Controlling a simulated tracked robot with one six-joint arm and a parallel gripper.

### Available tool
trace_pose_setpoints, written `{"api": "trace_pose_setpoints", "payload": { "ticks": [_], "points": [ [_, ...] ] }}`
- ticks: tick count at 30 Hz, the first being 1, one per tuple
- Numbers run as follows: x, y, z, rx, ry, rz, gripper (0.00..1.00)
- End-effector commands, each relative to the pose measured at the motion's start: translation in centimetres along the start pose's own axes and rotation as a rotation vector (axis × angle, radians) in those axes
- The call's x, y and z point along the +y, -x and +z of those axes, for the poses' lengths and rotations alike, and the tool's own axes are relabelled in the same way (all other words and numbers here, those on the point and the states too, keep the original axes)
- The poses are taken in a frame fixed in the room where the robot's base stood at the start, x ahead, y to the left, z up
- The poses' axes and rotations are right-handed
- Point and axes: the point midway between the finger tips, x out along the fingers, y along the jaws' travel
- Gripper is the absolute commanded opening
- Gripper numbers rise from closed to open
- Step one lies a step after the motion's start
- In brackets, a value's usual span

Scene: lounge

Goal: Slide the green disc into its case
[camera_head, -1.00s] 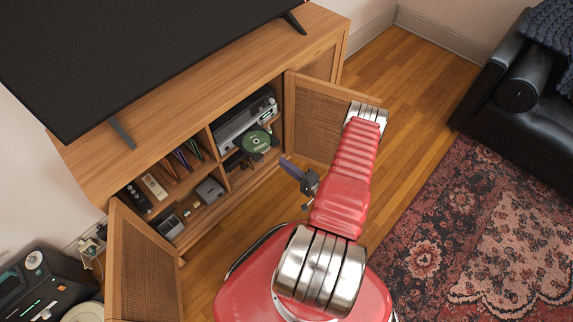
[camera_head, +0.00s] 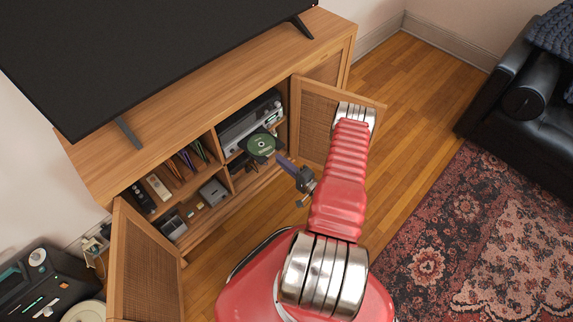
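The green disc (camera_head: 262,145) sits on the right side of the open cabinet, in front of a silver player. It seems to rest on something dark, only partly seen. My gripper (camera_head: 281,160) has purple-blue fingers that point left at the disc's lower right edge. The fingertips are very close to the disc; I cannot tell whether they touch it. The fingers look like one narrow shape, so their opening cannot be judged. Several thin upright cases (camera_head: 188,159) stand in the middle of the upper left compartment. I cannot tell which case belongs to the disc.
The wooden cabinet (camera_head: 205,92) has its left door (camera_head: 145,265) and right door (camera_head: 318,125) open, with my arm beside the right one. Silver players (camera_head: 250,122) fill the right shelf. A grey box (camera_head: 213,193) sits below left. Wood floor lies clear before the cabinet.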

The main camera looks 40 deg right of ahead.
Motion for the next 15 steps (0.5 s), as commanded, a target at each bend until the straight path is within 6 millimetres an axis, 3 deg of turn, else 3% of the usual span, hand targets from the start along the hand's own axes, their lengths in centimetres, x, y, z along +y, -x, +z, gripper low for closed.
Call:
{"api": "trace_pose_setpoints", "payload": {
  "ticks": [15],
  "points": [
    [0.0,-3.7,0.0,-0.002,0.001,0.0,0.14]
  ]
}}
